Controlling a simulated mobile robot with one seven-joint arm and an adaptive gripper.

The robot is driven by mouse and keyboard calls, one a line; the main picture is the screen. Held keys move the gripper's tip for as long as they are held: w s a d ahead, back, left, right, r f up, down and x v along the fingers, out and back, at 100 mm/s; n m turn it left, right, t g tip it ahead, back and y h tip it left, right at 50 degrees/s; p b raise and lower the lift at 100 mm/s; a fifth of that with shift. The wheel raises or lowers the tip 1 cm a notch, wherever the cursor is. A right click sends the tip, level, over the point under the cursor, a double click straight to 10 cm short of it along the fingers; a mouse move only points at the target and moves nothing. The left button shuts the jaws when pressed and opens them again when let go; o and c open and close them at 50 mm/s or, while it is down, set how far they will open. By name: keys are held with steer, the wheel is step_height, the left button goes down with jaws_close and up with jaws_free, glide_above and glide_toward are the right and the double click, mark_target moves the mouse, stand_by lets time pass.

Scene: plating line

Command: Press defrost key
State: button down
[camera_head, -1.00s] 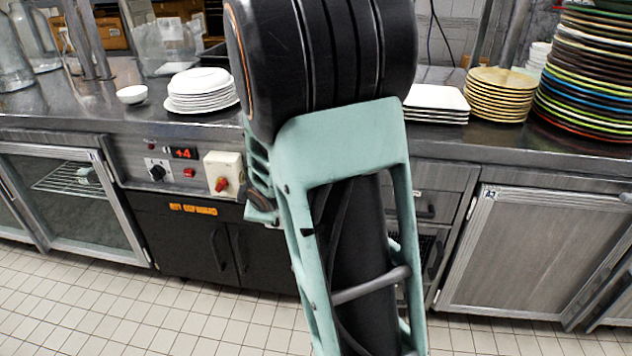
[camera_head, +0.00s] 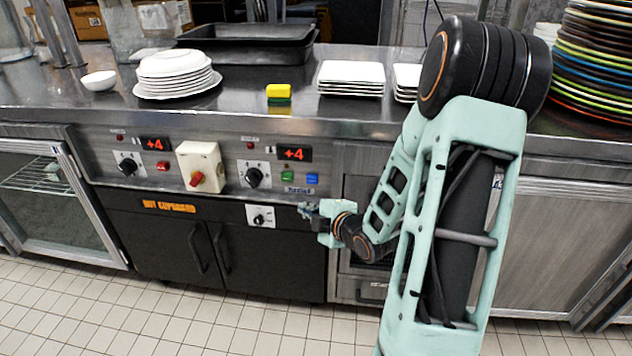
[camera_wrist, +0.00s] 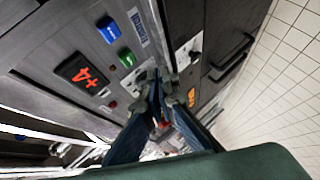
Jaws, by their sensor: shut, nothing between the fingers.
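The right-hand control panel has a green key (camera_head: 287,175) and a blue key (camera_head: 312,179) side by side, with a small label (camera_head: 299,190) under them. I cannot read which key is the defrost one. In the wrist view the blue key (camera_wrist: 108,29) and green key (camera_wrist: 127,58) show at upper left of my fingers, beside the red +4 display (camera_wrist: 82,74). My gripper (camera_head: 306,209) is shut and empty, just below the panel's lower edge and apart from both keys. In the wrist view its fingertips (camera_wrist: 156,76) meet near the middle.
A black knob (camera_head: 253,177) sits left of the keys. A white box with a red switch (camera_head: 200,168) juts out farther left. A lower knob plate (camera_head: 260,216) is near my gripper. A yellow-green sponge (camera_head: 278,94) and stacked plates (camera_head: 175,76) stand on the counter.

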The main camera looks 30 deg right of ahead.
steer(key=shift+w, duration=0.1)
steer(key=p, duration=0.2)
glide_toward(308, 182)
steer(key=w+a+f, duration=0.3)
steer(key=w, duration=0.1)
steer(key=shift+w+d, duration=0.35)
steer(key=shift+d, duration=0.2)
steer(key=shift+w+d, duration=0.1)
stand_by(1.0)
steer(key=shift+w+d+b, duration=0.15)
steer(key=shift+w+b, duration=0.1)
steer(key=shift+b, duration=0.05)
steer(key=shift+w+d, duration=0.3)
steer(key=shift+w, duration=0.15)
stand_by(0.7)
stand_by(0.3)
steer(key=shift+s+a+b, duration=0.45)
steer(key=shift+s+a, duration=0.05)
steer(key=shift+s, duration=0.35)
